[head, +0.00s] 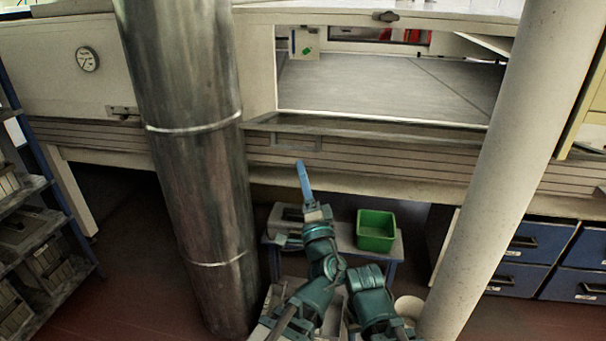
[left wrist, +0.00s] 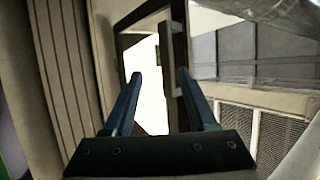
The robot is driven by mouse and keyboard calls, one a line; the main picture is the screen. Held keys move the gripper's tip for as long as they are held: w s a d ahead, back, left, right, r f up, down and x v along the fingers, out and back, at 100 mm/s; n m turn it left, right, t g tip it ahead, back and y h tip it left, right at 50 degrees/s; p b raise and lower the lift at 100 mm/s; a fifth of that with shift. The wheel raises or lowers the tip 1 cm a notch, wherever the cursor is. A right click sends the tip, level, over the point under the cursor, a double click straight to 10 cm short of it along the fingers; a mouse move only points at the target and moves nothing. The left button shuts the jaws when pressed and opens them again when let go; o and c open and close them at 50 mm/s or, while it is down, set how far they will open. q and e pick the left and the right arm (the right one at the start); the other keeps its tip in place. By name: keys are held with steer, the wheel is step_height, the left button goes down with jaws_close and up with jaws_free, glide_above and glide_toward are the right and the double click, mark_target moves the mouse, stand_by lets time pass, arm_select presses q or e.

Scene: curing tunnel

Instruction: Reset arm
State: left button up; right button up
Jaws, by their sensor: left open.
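My left gripper (head: 304,182) is raised in front of the ribbed lower edge of the curing tunnel, with its blue fingers pointing up. In the left wrist view the two blue fingers (left wrist: 158,95) stand apart with nothing between them, so it is open and empty. Behind the fingers that view shows a bright opening and pale frame parts. My right gripper does not show; a second teal arm link of mine is at the lower middle of the head view.
A shiny metal column (head: 196,150) stands left of my arm and a pale column (head: 510,160) right. A green bin (head: 376,231) sits on a low bench (head: 345,240). Blue drawers (head: 535,240) are at right, a shelf rack (head: 40,210) at left. The tunnel opening (head: 385,85) looks empty.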

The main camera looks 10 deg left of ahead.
arm_select(q)
steer(key=shift+a, duration=0.1)
steer(key=s+a+f+n+g, duration=0.35)
steer(key=f+g, duration=0.35)
steer(key=f, duration=0.3)
steer(key=s+a+f+n+g, duration=0.3)
steer(key=a+f+n+g, duration=0.15)
steer(key=f+g, duration=0.4)
steer(key=s+d+f+m+g+h, duration=0.1)
steer(key=s+d+f+g+h, duration=0.6)
steer(key=s+d+f, duration=0.6)
step_height(320, 180, up, 26)
steer(key=h+p, duration=0.1)
steer(key=p, duration=2.6)
steer(key=shift+w+d+r+t+h, duration=0.25)
steer(key=shift+d+t+h, duration=0.1)
steer(key=shift+d+h, duration=0.1)
steer(key=shift+f, duration=0.15)
